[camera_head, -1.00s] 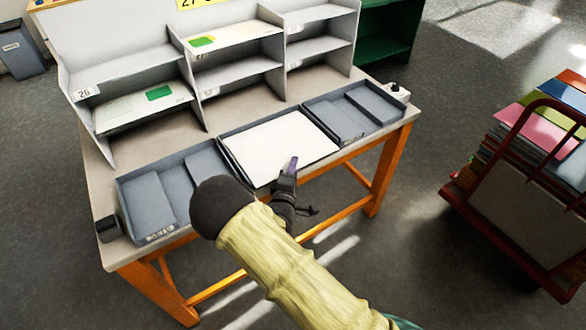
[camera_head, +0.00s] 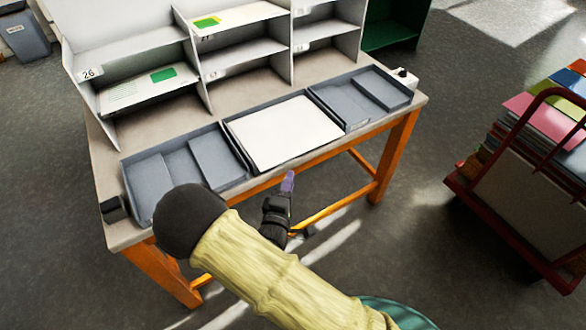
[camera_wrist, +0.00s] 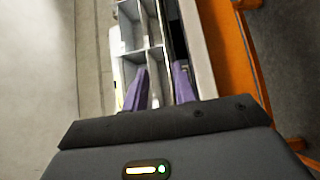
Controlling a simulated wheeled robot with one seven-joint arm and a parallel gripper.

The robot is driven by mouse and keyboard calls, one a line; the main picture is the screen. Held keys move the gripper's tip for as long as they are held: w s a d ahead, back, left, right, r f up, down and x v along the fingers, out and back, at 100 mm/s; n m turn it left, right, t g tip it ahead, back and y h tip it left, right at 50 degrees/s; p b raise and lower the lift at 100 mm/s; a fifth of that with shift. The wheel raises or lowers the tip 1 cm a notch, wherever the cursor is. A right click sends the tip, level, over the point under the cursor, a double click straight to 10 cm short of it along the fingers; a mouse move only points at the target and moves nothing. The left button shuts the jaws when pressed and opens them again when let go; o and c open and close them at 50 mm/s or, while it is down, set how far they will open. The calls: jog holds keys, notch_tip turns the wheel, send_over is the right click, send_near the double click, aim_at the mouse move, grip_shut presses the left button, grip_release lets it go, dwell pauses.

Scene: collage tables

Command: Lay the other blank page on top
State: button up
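A blank white page (camera_head: 283,132) lies flat in the middle grey tray (camera_head: 236,150) on the table; I cannot tell whether it is one sheet or several. My gripper (camera_head: 288,182) is in front of the table's front edge, apart from the page and just nearer me than the middle tray. In the wrist view its two purple fingers (camera_wrist: 160,88) stand apart with nothing between them. No separate second blank page can be made out.
Grey trays stand at the left (camera_head: 152,180) and right (camera_head: 345,114). A pigeonhole shelf (camera_head: 120,40) behind holds sheets with green patches (camera_head: 150,88). The table (camera_head: 283,82) has orange legs. A red cart (camera_head: 470,188) with coloured stacks stands at the right. Floor between is clear.

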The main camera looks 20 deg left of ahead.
jog(key=s, duration=0.6)
jog(key=shift+d, duration=0.2)
